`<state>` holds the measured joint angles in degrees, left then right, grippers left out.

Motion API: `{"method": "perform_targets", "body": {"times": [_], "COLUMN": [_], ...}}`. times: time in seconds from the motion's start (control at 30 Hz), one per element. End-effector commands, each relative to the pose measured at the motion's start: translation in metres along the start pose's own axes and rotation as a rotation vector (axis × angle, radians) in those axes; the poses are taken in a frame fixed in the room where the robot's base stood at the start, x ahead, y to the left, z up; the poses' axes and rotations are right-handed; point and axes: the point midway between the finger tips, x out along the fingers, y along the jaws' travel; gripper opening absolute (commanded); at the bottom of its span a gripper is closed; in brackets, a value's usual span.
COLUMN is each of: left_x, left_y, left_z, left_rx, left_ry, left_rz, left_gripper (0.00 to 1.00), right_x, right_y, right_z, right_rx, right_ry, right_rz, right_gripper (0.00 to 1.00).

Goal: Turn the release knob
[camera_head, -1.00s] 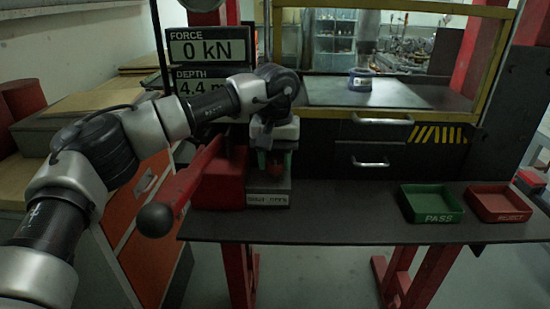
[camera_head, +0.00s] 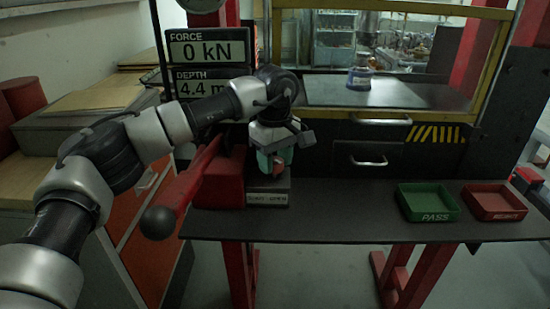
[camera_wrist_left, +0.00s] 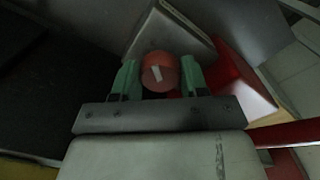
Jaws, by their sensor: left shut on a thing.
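The release knob (camera_wrist_left: 158,72) is a round red knob with a white mark on its face, seen in the left wrist view. It sits between the two green fingertips of my left gripper (camera_wrist_left: 159,78), which is shut on it. In the head view my left gripper (camera_head: 275,160) points down over the grey block (camera_head: 268,198) on the bench, beside the red housing (camera_head: 222,182). The knob is mostly hidden there by the fingers. The white mark looks tilted in the wrist view. My right gripper is not in view.
A red lever with a dark ball end (camera_head: 158,222) sticks out to the front left of the gripper. A green PASS tray (camera_head: 430,218) and a red tray (camera_head: 497,215) stand on the right of the bench (camera_head: 340,215). The bench middle is clear. Display panels (camera_head: 208,50) stand behind.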

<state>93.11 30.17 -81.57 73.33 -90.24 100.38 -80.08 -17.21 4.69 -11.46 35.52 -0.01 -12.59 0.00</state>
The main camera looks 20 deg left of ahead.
Motion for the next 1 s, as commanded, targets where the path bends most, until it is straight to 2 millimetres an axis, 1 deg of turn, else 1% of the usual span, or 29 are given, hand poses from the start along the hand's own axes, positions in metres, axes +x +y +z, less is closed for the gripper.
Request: {"method": "perform_targets", "body": {"times": [0.23,0.67,0.7,0.77,0.8,0.83,0.87,1.0], "left_x": [-0.0011,-0.0012,-0.0012,-0.0011,-0.0010,-0.0009,-0.0009,-0.0005], "left_y": [0.0004,0.0005,0.0005,0.0004,0.0004,0.0004,0.0004,0.0002], "left_z": [-0.0003,-0.0004,-0.0004,-0.0004,-0.0004,-0.0004,-0.0003,-0.0003], "left_rx": [-0.055,-0.062,-0.062,-0.062,-0.062,-0.061,-0.061,-0.061], "left_ry": [0.001,0.002,0.002,0.001,0.001,0.001,0.001,0.001], "left_rz": [0.003,0.004,0.004,0.003,0.003,0.003,0.003,0.002], "left_gripper": [0.20,0.20,0.49,0.58,0.64,0.69,0.70,0.70], "right_x": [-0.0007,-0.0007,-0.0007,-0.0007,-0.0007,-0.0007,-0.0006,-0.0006], "right_y": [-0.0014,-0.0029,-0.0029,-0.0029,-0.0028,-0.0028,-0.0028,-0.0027], "right_z": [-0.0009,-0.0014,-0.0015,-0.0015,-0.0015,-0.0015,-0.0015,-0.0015], "right_rx": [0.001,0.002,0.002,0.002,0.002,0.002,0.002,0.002], "right_ry": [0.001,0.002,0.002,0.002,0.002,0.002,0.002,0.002], "right_rz": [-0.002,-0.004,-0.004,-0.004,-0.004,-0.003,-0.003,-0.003], "right_gripper": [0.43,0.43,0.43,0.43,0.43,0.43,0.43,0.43]}}
